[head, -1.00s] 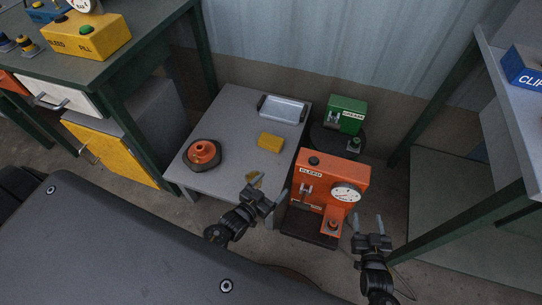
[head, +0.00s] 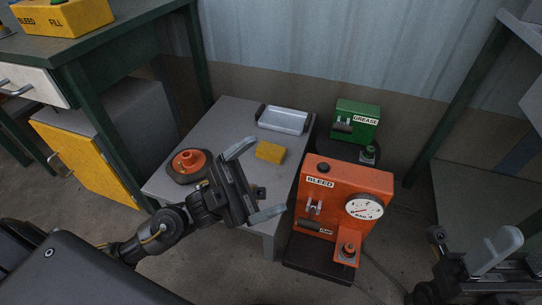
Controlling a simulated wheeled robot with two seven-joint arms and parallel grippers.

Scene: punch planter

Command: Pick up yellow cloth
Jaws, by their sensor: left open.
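The yellow cloth (head: 270,152) is a small block-like piece lying on the grey low table (head: 232,112), right of its middle. My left gripper (head: 254,181) is open and empty over the front part of the table, just nearer to me than the cloth. Its two fingers are spread apart, one toward the back and one toward the front right, and neither touches the cloth. My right gripper (head: 490,251) is at the lower right, away from the table and partly cut by the frame; its jaw state is unclear.
An orange-red wheel-like part (head: 188,160) sits left on the table, and a metal tray (head: 284,119) at its back. An orange BLEED machine (head: 340,200) stands close to the table's right side, with a green GREASE box (head: 356,122) behind. A green bench (head: 100,50) is at left.

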